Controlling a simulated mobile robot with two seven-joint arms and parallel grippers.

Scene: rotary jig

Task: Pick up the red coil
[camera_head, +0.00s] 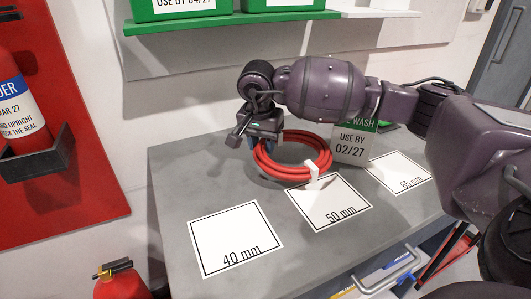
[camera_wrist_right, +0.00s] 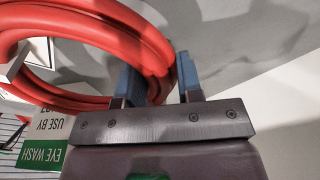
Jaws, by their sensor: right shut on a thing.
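The red coil (camera_head: 292,178) is a ring of several loops with a white band (camera_head: 313,172) at its front. It is over the grey bench, behind the 50 mm card; I cannot tell whether it rests on the bench or is just clear of it. My right gripper (camera_head: 260,140) is shut on the left side of the coil. In the right wrist view, the coil's tubing (camera_wrist_right: 150,45) runs between the blue fingers of the gripper (camera_wrist_right: 160,80). My left gripper is not in view.
The bench (camera_head: 180,190) carries cards marked 40 mm (camera_head: 235,235), 50 mm (camera_head: 330,198) and 65 mm (camera_head: 398,170). An eye wash box (camera_head: 352,146) stands just right of the coil. A green shelf (camera_head: 230,20) hangs above. Red extinguishers (camera_head: 122,285) are at the left.

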